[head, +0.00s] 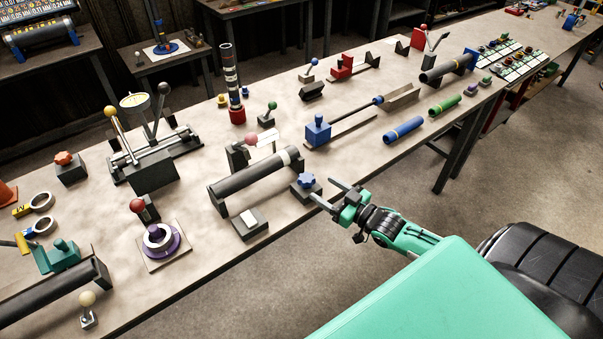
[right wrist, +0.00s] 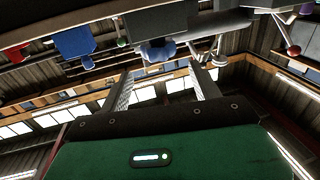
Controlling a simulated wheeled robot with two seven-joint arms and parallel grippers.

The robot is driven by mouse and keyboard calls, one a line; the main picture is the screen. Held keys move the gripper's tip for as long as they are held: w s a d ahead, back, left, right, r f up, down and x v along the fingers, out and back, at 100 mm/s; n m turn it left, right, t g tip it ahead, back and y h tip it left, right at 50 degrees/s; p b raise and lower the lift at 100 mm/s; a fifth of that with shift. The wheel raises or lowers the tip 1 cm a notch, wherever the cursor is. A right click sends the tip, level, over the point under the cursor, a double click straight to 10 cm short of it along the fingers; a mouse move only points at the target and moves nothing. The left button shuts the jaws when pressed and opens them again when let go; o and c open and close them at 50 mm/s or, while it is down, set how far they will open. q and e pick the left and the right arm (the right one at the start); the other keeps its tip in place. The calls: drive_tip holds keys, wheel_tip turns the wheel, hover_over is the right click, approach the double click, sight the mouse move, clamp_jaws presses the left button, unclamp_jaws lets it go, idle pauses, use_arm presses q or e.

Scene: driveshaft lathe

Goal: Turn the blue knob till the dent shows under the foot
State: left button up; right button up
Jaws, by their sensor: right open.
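The blue knob (head: 306,181) is star-shaped and sits on a dark base at the right end of a dark shaft (head: 250,176). The shaft lies level and has a pale band. A pink-balled lever (head: 250,141) stands behind it; I cannot make out the foot or a dent. My right gripper (head: 335,197) is open and empty, at the table's front edge just right of the knob. In the right wrist view, the blue knob (right wrist: 157,52) shows between and beyond the open fingers of my gripper (right wrist: 162,66). My left gripper is not in view.
A pale block on a dark base (head: 250,221) stands in front of the shaft. A blue block with a rod (head: 318,131) stands behind the knob. A blue cylinder (head: 403,130) lies to the right. Bare tabletop shows between the knob and that cylinder.

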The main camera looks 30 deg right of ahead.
sight(303, 174)
drive_tip(key=p+x, duration=0.1)
drive_tip(key=x, duration=0.7)
drive_tip(key=shift+p, duration=0.3)
drive_tip(key=shift+x, duration=0.85)
drive_tip(key=shift+f, duration=0.1)
drive_tip(key=shift+c, duration=0.4)
drive_tip(key=c, duration=0.9)
drive_tip(key=shift+r+m+h+p, duration=0.2)
drive_tip(key=shift+m+h+p, duration=0.3)
drive_tip(key=shift+p, duration=0.4)
drive_tip(key=shift+d+f+m+t+h+p, duration=0.1)
drive_tip(key=shift+d+m+t+h+p, duration=0.15)
drive_tip(key=shift+m+h+p, duration=0.6)
drive_tip(key=shift+n+h, duration=0.25)
drive_tip(key=shift+h, duration=0.1)
drive_tip(key=o, duration=1)
drive_tip(key=shift+f, duration=0.1)
